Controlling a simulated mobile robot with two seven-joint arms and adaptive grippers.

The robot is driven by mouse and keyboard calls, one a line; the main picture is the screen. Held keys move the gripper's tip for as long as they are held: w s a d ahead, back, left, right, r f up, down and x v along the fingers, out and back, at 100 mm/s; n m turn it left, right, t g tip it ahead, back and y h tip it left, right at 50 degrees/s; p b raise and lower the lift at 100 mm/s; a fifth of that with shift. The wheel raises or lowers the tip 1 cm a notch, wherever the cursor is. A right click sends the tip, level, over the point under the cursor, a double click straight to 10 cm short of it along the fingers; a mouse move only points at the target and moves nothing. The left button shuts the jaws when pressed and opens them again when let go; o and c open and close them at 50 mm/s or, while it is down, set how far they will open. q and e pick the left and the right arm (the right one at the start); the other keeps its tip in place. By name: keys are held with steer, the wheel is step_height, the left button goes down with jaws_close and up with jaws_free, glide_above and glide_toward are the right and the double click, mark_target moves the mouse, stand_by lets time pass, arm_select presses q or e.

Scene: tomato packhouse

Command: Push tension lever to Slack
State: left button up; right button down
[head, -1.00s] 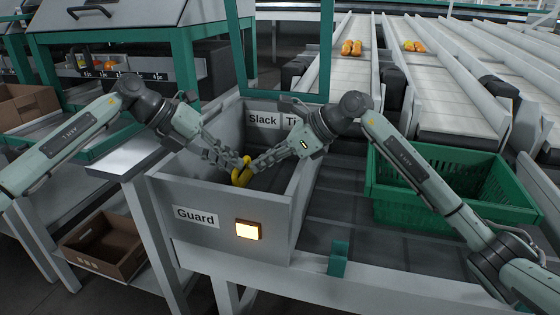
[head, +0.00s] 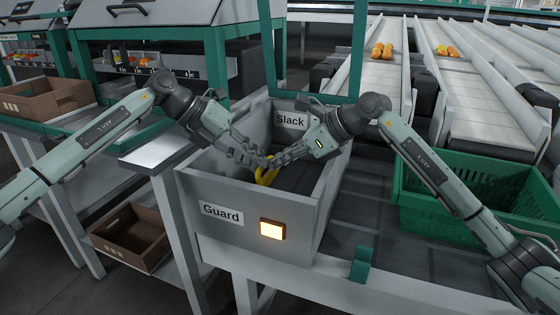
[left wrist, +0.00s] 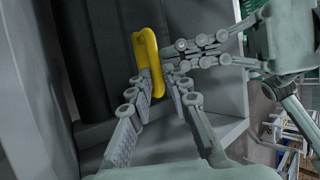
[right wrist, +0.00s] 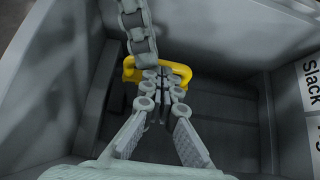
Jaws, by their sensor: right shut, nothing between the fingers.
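The yellow tension lever handle (head: 266,174) is low inside a grey open-topped box (head: 223,235). It shows as an upright bar in the left wrist view (left wrist: 147,55) and a wide bar in the right wrist view (right wrist: 178,72). My left gripper (left wrist: 160,80) has its fingers apart, with the handle's lower end between them; firm contact is unclear. My right gripper (right wrist: 165,75) is shut, empty, its tips against or very near the handle. The "Slack" label (head: 291,120) is on the box's back wall; the label beside it is hidden by my right arm.
The box front carries a "Guard" label (head: 222,213) and a lit amber button (head: 272,229). Box walls enclose both grippers closely. A green crate (head: 470,213) stands to the right, and a cardboard box (head: 131,236) lies on the lower shelf at left.

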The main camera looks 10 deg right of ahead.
arm_select(q)
steer(key=o, duration=0.3)
steer(key=shift+s+d, duration=0.3)
steer(key=shift+d, duration=0.1)
steer(key=shift+w+a, duration=0.1)
steer(key=shift+a, duration=0.1)
